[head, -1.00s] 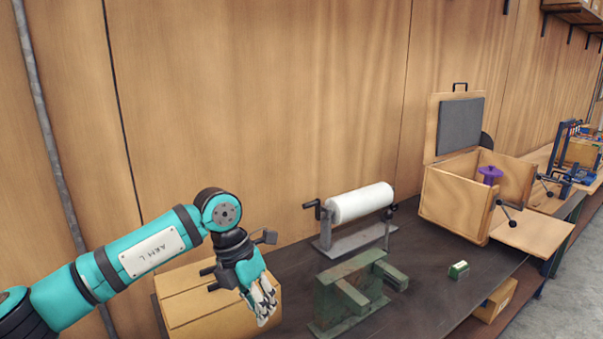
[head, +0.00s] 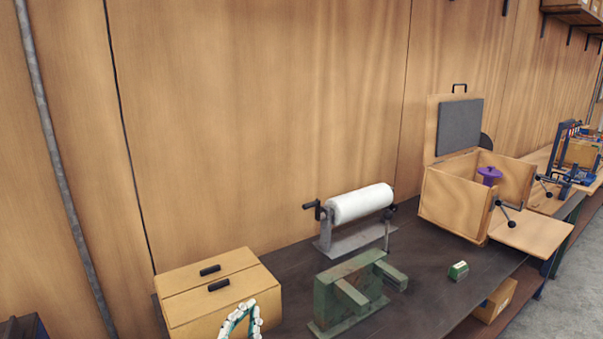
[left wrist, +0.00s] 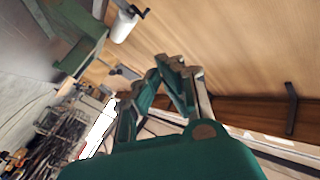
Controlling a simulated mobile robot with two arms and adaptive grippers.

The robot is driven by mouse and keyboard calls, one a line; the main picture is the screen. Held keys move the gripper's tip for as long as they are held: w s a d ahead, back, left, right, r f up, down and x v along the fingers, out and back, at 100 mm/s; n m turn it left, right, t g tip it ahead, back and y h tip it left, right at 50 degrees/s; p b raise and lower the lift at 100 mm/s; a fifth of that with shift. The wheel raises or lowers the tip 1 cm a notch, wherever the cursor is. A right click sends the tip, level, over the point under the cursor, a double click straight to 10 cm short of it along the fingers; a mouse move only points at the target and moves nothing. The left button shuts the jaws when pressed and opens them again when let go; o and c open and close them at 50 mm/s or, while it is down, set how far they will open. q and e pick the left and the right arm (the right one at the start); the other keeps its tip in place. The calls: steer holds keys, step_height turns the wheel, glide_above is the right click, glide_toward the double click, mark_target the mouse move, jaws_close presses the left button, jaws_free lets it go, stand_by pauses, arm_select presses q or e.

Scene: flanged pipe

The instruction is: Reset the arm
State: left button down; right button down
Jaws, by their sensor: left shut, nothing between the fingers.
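The rest of my left arm is out of the head view. The purple flanged pipe (head: 489,174) stands upright in the open wooden crate (head: 455,205) at the right, its lower part hidden. It is far from my left gripper. My right gripper is not in view.

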arm_select(q)
steer(key=s+a+f+n+g+y, duration=0.2)
steer(key=s+a+f+g, duration=0.25)
steer(key=f, duration=0.25)
steer(key=s+a+f+n+g+y, duration=0.2)
steer(key=s+a+f+n+g, duration=0.1)
steer(key=s+f, duration=0.4)
steer(key=s+a+f+n+g, duration=0.1)
steer(key=s+a+f+g, duration=0.1)
steer(key=s+f+g, duration=0.45)
steer(key=s+a+f+g, duration=0.1)
steer(key=s+f, duration=0.2)
steer(key=s, duration=0.7)
step_height(320, 180, down, 27)
steer(key=s+b, duration=0.1)
steer(key=b, duration=0.1)
steer(key=s+a+f+g+b, duration=0.1)
steer(key=s+a+f+g, duration=0.1)
steer(key=s+f, duration=1.4)
steer(key=shift+s+a+f, duration=0.4)
steer(key=shift+a+f, duration=0.15)
steer(key=shift+f, duration=0.4)
